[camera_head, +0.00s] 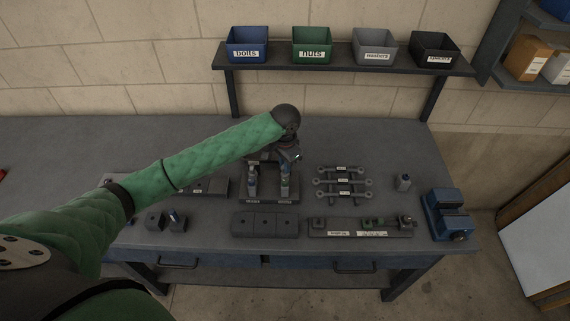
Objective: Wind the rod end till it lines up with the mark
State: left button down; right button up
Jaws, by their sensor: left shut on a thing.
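My left arm reaches in from the left, and its gripper (284,158) is over a dark stand (268,199) near the middle of the bench. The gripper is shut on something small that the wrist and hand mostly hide. I cannot make out the rod end or the mark at this size. Two upright pieces with bluish parts show on the stand below the gripper. Several grey rods with ringed ends (342,182) lie on a labelled rack to the right. A long labelled fixture (322,229) with small blocks lies in front of them. My right gripper is not in view.
A dark block (264,224) lies at the front. Blue, green, grey and black bins (247,45) sit on the shelf behind. The bench's back left is clear.

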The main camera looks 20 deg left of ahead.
pick_arm(q)
jog(key=n, duration=0.4)
jog(key=shift+d+n, duration=0.1)
jog(key=shift+n, duration=0.5)
jog(key=n, duration=0.5)
jog(key=shift+r, duration=0.1)
jog(key=n, duration=0.4)
jog(key=shift+n, duration=0.7)
